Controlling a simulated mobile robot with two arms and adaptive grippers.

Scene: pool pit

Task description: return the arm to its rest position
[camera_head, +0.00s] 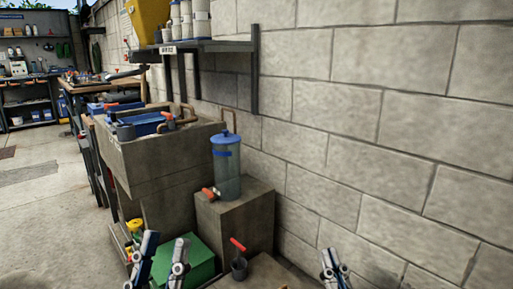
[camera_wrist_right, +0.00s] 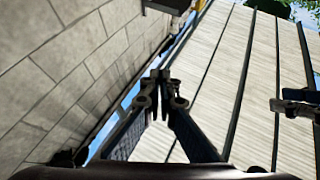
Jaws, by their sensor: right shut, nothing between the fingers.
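My left gripper (camera_head: 165,242) is at the bottom of the head view, left of centre. Its two fingers stand apart with nothing seen between them, in front of a green box. My right gripper (camera_head: 331,254) is at the bottom edge, right of centre, near the block wall. Its fingers are together and hold nothing. In the right wrist view, the right gripper's fingertips (camera_wrist_right: 160,78) meet, with nothing between them.
A clear canister with a blue lid (camera_head: 227,165) stands on a concrete block (camera_head: 235,222). A green box (camera_head: 200,262) is low at left. The block wall (camera_head: 400,130) fills the right side.

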